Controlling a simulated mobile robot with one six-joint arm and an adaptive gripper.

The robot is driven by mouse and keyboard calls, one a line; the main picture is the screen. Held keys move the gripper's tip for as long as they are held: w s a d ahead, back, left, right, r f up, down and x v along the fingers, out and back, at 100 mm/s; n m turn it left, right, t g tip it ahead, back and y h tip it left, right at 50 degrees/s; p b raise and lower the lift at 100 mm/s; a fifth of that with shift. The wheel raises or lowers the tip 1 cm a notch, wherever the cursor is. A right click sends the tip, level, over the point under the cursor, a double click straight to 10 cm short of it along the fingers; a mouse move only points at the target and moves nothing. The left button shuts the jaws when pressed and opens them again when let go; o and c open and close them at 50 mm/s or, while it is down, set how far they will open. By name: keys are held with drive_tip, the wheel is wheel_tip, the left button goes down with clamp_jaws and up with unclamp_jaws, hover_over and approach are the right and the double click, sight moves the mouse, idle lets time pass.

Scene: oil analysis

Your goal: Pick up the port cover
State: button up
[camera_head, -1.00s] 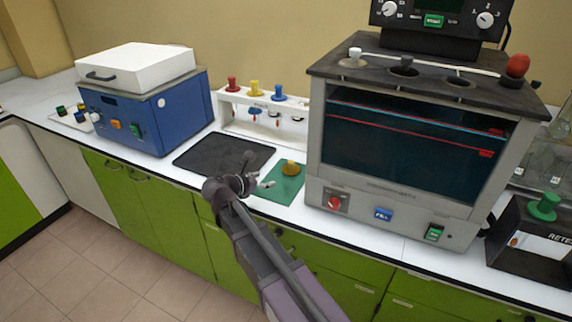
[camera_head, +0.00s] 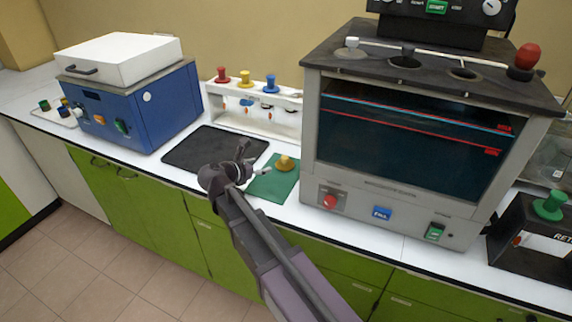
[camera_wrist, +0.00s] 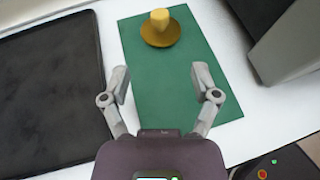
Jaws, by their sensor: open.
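A small yellow knob on a round brass-coloured flange, which looks like the port cover (camera_head: 285,163), sits upright on a green mat (camera_head: 268,188) on the counter. In the wrist view the port cover (camera_wrist: 160,28) is near the top centre, on the far part of the green mat (camera_wrist: 165,95). My gripper (camera_head: 251,158) hangs to the left of the cover in the head view. In the wrist view my gripper (camera_wrist: 160,82) is open and empty, its fingers spread over the mat, short of the cover and apart from it.
A dark flat mat (camera_head: 215,150) lies left of the green one. A large grey machine (camera_head: 312,165) stands close on the right. A white rack (camera_head: 250,115) with coloured knobs is behind. A blue box (camera_head: 150,120) stands farther left.

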sight(283, 160)
drive_tip(key=b+x, duration=0.2)
drive_tip(key=x, duration=0.5)
drive_tip(key=shift+a+f+b, duration=0.1)
drive_tip(key=shift+f+b, duration=0.1)
drive_tip(key=shift+b, duration=0.1)
drive_tip(key=shift+w+d+f, duration=0.1)
drive_tip(key=shift+w+d, duration=0.2)
drive_tip(key=shift+w, duration=0.05)
drive_tip(key=shift+b+x, duration=1.1)
drive_tip(key=shift+x, duration=1.5)
drive_tip(key=shift+s+d, duration=0.1)
drive_tip(key=shift+c, duration=0.2)
clamp_jaws()
